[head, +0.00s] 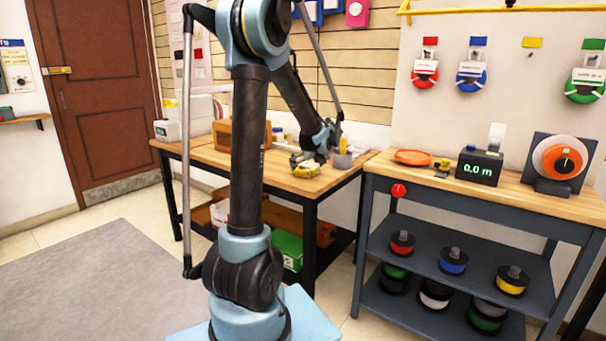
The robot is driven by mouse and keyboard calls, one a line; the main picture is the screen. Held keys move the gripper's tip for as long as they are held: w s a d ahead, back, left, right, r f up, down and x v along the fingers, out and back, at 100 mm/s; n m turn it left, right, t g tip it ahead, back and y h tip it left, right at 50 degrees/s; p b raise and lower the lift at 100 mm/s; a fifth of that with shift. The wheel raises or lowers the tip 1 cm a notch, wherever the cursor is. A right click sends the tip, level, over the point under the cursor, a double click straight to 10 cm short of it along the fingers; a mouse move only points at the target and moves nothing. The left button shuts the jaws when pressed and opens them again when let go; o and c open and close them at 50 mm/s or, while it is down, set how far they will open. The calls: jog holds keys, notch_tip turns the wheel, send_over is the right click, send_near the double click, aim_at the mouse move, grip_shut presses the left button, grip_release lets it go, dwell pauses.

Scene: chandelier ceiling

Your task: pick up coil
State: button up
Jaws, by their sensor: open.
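My gripper (308,158) is at the end of my arm, low over the front right of the wooden workbench (215,157). It is small in view, and its jaws are open. A yellow-and-grey object (305,170) lies on the bench right under it; I cannot tell whether they touch. A grey round piece (342,161) sits just right of the gripper, with a yellow upright thing behind it. Coils hang on the wall at the right: a red one (424,74), a blue one (471,76) and a green one (585,86). I cannot tell which coil is meant.
The right bench holds an orange disc (412,157), a black meter reading 0.0 m (478,167) and a reel on a stand (560,160). Several spools (453,262) stand on its shelves. A wooden box (229,135) is on the left bench. Floor at left is clear.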

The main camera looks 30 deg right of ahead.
aim_at(304, 167)
jog(key=shift+x, duration=2)
jog(key=shift+d, duration=0.1)
jog(key=shift+c, duration=0.2)
jog(key=c, duration=1)
jog(key=shift+c, duration=0.3)
